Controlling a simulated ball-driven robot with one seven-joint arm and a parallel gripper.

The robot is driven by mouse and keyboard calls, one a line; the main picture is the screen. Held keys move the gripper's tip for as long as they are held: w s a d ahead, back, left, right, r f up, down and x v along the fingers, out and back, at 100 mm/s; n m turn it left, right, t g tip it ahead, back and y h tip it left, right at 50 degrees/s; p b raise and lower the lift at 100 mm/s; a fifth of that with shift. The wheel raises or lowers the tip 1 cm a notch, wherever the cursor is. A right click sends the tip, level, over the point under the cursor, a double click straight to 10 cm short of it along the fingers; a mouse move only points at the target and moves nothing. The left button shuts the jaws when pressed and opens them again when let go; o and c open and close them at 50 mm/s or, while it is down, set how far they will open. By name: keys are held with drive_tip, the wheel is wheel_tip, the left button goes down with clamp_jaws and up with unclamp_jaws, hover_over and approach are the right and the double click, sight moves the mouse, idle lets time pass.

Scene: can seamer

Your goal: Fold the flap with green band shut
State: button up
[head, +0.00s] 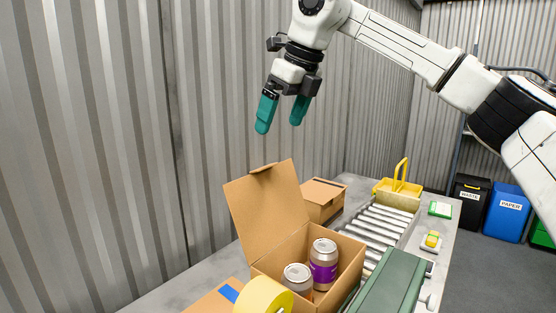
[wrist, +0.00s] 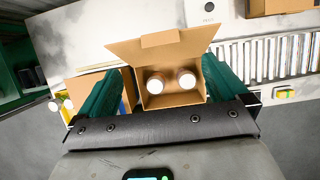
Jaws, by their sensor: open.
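An open brown carton (head: 325,291) stands on the bench in the head view, with two cans (head: 323,262) upright inside. Its large flap (head: 262,208) stands up and leans back on the left side, with a small tab on its top edge. In the wrist view the carton (wrist: 188,99) lies between my fingers, and the flap (wrist: 125,50) spreads beyond it. I see no green band on this flap; a band may be hidden. My gripper (head: 279,124) is open and empty, high above the carton and apart from it.
A yellow tape roll (head: 262,297) and another box with a blue strip (head: 228,293) are in front. A closed box (head: 322,199) stands behind. A roller conveyor (head: 380,228), a green belt (head: 392,280) and a yellow basket (head: 397,187) are right. A corrugated wall is left.

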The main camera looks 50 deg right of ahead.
sight(267, 166)
drive_tip(key=p+x, duration=0.1)
drive_tip(key=x, duration=0.9)
drive_tip(key=shift+f, duration=0.15)
drive_tip(key=c, duration=1.5)
drive_tip(key=shift+s+d, duration=0.1)
drive_tip(key=shift+s, duration=0.05)
drive_tip(key=s+f+t+b, duration=0.3)
drive_tip(key=s+t+b, duration=0.5)
drive_tip(key=s+b, duration=1.05)
drive_tip(key=shift+s+d+f+t+b, duration=0.15)
drive_tip(key=shift+s+f+t+b, duration=0.8)
drive_tip(key=shift+f+b, duration=2.1)
drive_tip(key=shift+s+d+f+t+b, duration=0.1)
drive_tip(key=shift+s+f+t+b, duration=0.75)
drive_tip(key=shift+b, duration=4.25)
drive_tip(key=shift+s+d+f+t+b, duration=0.15)
drive_tip(key=shift+s+f+t+b, duration=0.25)
drive_tip(key=shift+f+t+b, duration=2.6)
drive_tip(key=g+b, duration=0.1)
drive_tip(key=r+g+b, duration=0.1)
drive_tip(key=shift+r+g, duration=0.3)
drive_tip(key=shift+g, duration=0.1)
